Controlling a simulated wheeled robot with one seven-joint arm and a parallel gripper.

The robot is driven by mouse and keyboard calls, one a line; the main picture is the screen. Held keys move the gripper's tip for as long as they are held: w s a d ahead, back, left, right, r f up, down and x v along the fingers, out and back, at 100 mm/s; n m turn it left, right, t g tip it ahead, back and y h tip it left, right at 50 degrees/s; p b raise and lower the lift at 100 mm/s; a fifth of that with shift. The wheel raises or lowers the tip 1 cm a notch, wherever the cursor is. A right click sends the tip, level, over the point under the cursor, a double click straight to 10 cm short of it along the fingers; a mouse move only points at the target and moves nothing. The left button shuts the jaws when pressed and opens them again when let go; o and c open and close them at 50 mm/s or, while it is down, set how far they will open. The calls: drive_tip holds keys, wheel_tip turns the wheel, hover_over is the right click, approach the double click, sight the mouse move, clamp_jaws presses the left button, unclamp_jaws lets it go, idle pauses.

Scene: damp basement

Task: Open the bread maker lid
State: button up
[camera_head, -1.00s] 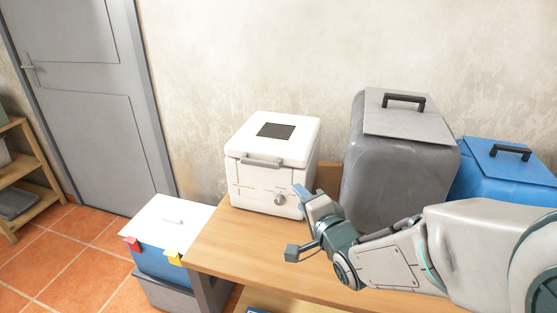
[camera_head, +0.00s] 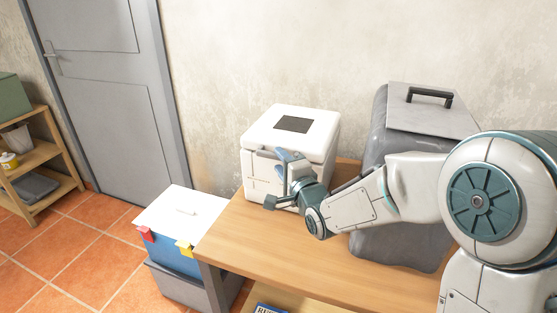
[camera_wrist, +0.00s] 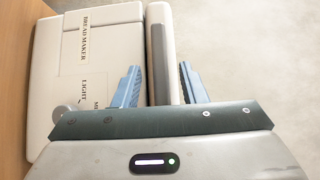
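The white bread maker (camera_head: 258,185) stands on the wooden table (camera_head: 240,232) against the wall. Its lid (camera_head: 308,147) is shut and has a dark window on top. The grey lid handle (camera_head: 263,153) runs along the lid's front edge, partly hidden by my gripper. My gripper (camera_head: 275,178) is at the front of the bread maker. In the wrist view my gripper (camera_wrist: 159,68) is open, with its two blue fingers on either side of the grey handle (camera_wrist: 157,58). I cannot tell whether they touch it. The labelled front panel (camera_wrist: 97,60) fills the left of that view.
A large grey bin (camera_head: 400,215) with a black-handled lid stands close to the right of the bread maker. Wooden shelves (camera_head: 45,165) stand at the far left.

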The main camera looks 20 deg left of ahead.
drive_tip(key=shift+x, duration=1)
clamp_jaws()
drive_tip(key=shift+r, duration=0.15)
